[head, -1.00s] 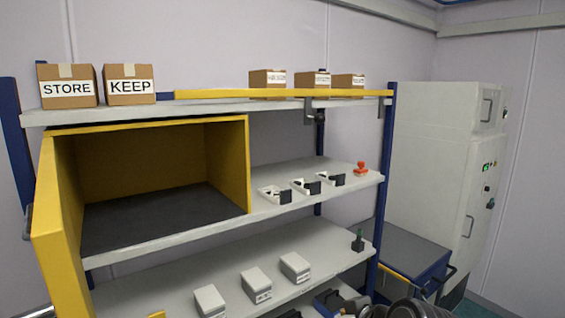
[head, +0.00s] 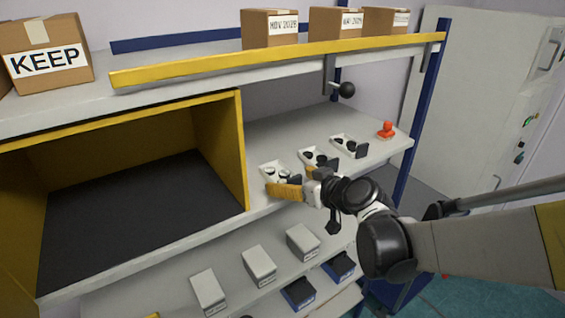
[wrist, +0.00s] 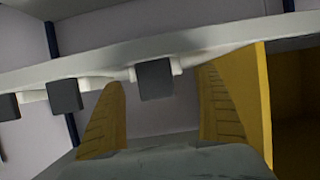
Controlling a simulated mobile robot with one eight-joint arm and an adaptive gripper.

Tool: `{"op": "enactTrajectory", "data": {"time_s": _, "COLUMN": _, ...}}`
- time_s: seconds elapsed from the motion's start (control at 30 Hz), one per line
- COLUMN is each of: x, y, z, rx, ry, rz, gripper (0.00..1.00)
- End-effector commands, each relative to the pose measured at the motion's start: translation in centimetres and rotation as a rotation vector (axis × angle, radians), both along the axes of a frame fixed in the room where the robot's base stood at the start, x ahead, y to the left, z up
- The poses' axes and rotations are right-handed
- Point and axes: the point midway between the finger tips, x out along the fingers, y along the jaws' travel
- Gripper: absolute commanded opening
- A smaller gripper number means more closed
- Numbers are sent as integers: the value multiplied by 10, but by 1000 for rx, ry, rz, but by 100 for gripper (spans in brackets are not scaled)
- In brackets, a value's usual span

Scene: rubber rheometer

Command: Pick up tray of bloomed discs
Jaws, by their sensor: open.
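Three small white trays holding dark discs, each with a dark tag at its front, stand in a row on the middle shelf: left tray (head: 273,171), middle tray (head: 309,153), right tray (head: 340,139). I cannot tell which discs are bloomed; no tag is readable. My gripper (head: 298,182) is open and empty at the shelf's front edge, by the left tray, partly covering it. In the wrist view, which looks upside down, the dark tag of the tray nearest the yellow box (wrist: 156,80) shows between my two spread yellow fingers (wrist: 162,88). I cannot tell whether they touch the tray.
A yellow-walled box (head: 222,150) stands close left of the trays. A red stamp-like object (head: 386,130) is to their right. Above runs a shelf with a yellow front rail (head: 280,58) and cartons. Grey boxes (head: 259,263) stand on the shelf below.

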Motion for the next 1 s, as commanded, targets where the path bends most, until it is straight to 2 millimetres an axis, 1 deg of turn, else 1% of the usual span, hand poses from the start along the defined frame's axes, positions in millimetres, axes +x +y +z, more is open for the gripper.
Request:
{"op": "enactTrajectory", "data": {"time_s": 0.2, "x": 28, "y": 16, "z": -5, "rx": -1, "ry": 1, "rz": 2, "gripper": 88}}
{"op": "enactTrajectory", "data": {"time_s": 0.3, "x": 38, "y": 22, "z": -10, "rx": -1, "ry": 1, "rz": 1, "gripper": 88}}
{"op": "enactTrajectory", "data": {"time_s": 0.4, "x": 42, "y": 25, "z": -13, "rx": -1, "ry": 1, "rz": 0, "gripper": 88}}
{"op": "enactTrajectory", "data": {"time_s": 0.6, "x": 42, "y": 25, "z": -13, "rx": -1, "ry": 1, "rz": -1, "gripper": 88}}
{"op": "enactTrajectory", "data": {"time_s": 0.67, "x": 42, "y": 25, "z": -13, "rx": -1, "ry": 1, "rz": -1, "gripper": 70}}
{"op": "enactTrajectory", "data": {"time_s": 0.7, "x": 42, "y": 25, "z": -13, "rx": -1, "ry": 1, "rz": 0, "gripper": 58}}
{"op": "enactTrajectory", "data": {"time_s": 0.77, "x": 42, "y": 25, "z": -13, "rx": -1, "ry": 1, "rz": 0, "gripper": 40}}
{"op": "enactTrajectory", "data": {"time_s": 0.8, "x": 42, "y": 25, "z": -13, "rx": -1, "ry": 1, "rz": 0, "gripper": 28}}
{"op": "enactTrajectory", "data": {"time_s": 0.83, "x": 42, "y": 25, "z": -13, "rx": -1, "ry": 1, "rz": 0, "gripper": 26}}
{"op": "enactTrajectory", "data": {"time_s": 1.0, "x": 42, "y": 25, "z": -13, "rx": -1, "ry": 1, "rz": 0, "gripper": 26}}
